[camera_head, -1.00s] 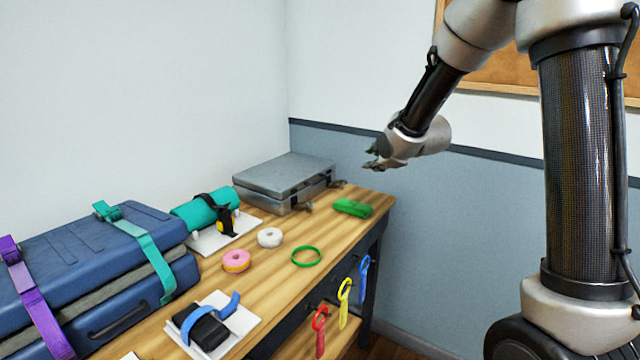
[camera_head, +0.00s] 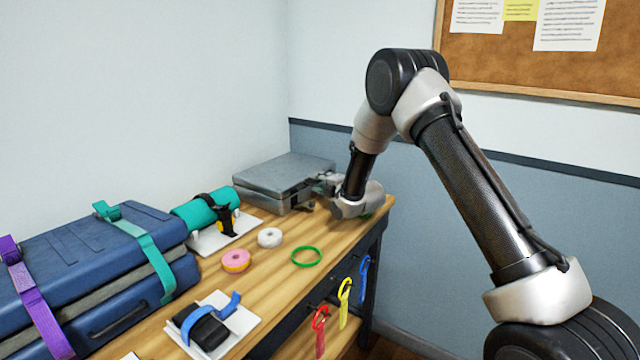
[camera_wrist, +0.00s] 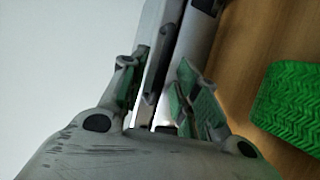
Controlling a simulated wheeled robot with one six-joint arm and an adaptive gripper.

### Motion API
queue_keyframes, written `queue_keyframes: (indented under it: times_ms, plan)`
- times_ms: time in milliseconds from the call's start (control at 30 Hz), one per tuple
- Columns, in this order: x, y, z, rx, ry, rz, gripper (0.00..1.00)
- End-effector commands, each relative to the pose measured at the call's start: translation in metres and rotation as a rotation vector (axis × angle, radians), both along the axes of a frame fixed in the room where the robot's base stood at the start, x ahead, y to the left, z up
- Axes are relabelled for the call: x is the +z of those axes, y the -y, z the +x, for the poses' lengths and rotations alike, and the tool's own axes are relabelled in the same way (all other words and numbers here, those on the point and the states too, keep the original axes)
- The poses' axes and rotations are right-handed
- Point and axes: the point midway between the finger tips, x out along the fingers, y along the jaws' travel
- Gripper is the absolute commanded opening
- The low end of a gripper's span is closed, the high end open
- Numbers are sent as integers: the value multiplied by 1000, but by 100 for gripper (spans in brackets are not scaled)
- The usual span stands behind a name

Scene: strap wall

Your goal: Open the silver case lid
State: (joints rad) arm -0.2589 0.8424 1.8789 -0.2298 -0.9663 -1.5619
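The silver case (camera_head: 272,182) stands closed at the back of the wooden bench, its lid (camera_head: 290,170) lying flat on top. My gripper (camera_head: 322,183) is at the front right side of the case, close to the lid edge. In the wrist view, the fingers of my gripper (camera_wrist: 160,100) are spread, with the edge of the silver case (camera_wrist: 165,50) running up between them. Whether the fingers touch the case cannot be told. The latches at the front are partly hidden by my gripper.
A green textured block (camera_wrist: 292,105) lies on the bench right of my gripper, mostly hidden by my arm in the head view. A teal roll (camera_head: 205,208), white tape (camera_head: 270,237), pink tape (camera_head: 236,260), a green ring (camera_head: 306,256) and a blue suitcase (camera_head: 80,260) are farther left and nearer.

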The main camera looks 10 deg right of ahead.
Motion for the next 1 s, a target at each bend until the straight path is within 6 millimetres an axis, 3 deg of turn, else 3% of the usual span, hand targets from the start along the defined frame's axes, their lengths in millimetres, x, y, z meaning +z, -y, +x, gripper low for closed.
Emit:
queue_keyframes:
  times_ms: [367,533,567,1000]
  plan:
    - [-2,-4,9,0,-1,0,31]
    - [-2,-4,8,0,-1,0,2]
    - [-2,-4,8,-1,-1,0,0]
    - [8,-5,10,0,-19,-21,0]
